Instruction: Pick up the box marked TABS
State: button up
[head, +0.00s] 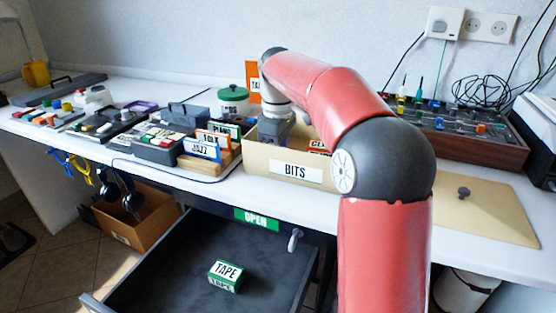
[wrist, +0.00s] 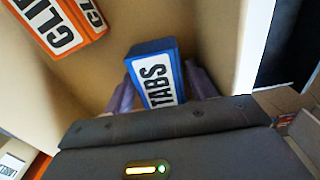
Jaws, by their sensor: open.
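The blue box marked TABS (wrist: 153,72) lies inside a tan bin in the wrist view, its white label facing up toward me. My gripper (wrist: 158,76) is open, with one finger on each side of the box's lower part. I cannot tell whether the fingers touch it. In the head view my gripper reaches down into the tan bin labelled BITS (head: 262,164), and its fingers and the TABS box are hidden there by the bin wall and my arm.
Orange boxes, one lettered CLI (wrist: 58,30), lie beside the TABS box in the bin. The bin's wall (wrist: 252,45) is close on the right. Below the counter an open drawer (head: 165,270) holds a green TAPE box (head: 226,275). A tan lid (head: 475,208) lies to the right.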

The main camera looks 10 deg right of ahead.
jog(key=shift+c, duration=0.3)
jog(key=c, duration=0.7)
